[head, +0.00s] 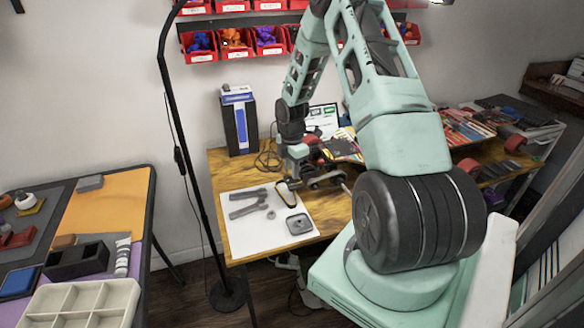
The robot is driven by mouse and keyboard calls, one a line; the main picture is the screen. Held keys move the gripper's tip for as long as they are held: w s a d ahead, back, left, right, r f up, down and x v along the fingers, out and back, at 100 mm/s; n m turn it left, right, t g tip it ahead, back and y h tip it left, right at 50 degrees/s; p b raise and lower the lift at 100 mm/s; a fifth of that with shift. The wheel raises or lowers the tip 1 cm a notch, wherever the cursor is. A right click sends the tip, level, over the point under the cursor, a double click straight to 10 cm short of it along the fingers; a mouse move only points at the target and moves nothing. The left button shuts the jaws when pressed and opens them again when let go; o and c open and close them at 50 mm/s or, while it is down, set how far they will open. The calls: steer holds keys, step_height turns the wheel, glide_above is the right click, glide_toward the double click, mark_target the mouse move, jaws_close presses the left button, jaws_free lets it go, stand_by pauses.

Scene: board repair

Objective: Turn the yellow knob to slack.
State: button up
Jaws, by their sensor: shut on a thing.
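My gripper (293,182) points down at the left end of a metal truck-like part (327,179) on the wooden table (235,168). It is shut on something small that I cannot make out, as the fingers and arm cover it. I cannot pick out the yellow knob; it may be hidden at the gripper. A dark loop like a belt (286,196) hangs just below and left of the fingers, over the edge of a white mat.
The white mat (240,234) carries grey tools (248,204), a small ring and a square grey tray (299,224). A black-and-blue box (239,121) stands behind. A black lamp pole (190,160) rises in front at left. Another table (110,205) stands at left.

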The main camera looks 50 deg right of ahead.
steer(key=shift+r+m, duration=0.1)
steer(key=shift+m, duration=1.1)
steer(key=o, duration=1)
step_height(320, 180, up, 17)
steer(key=shift+r+b, duration=0.15)
steer(key=shift+b, duration=0.65)
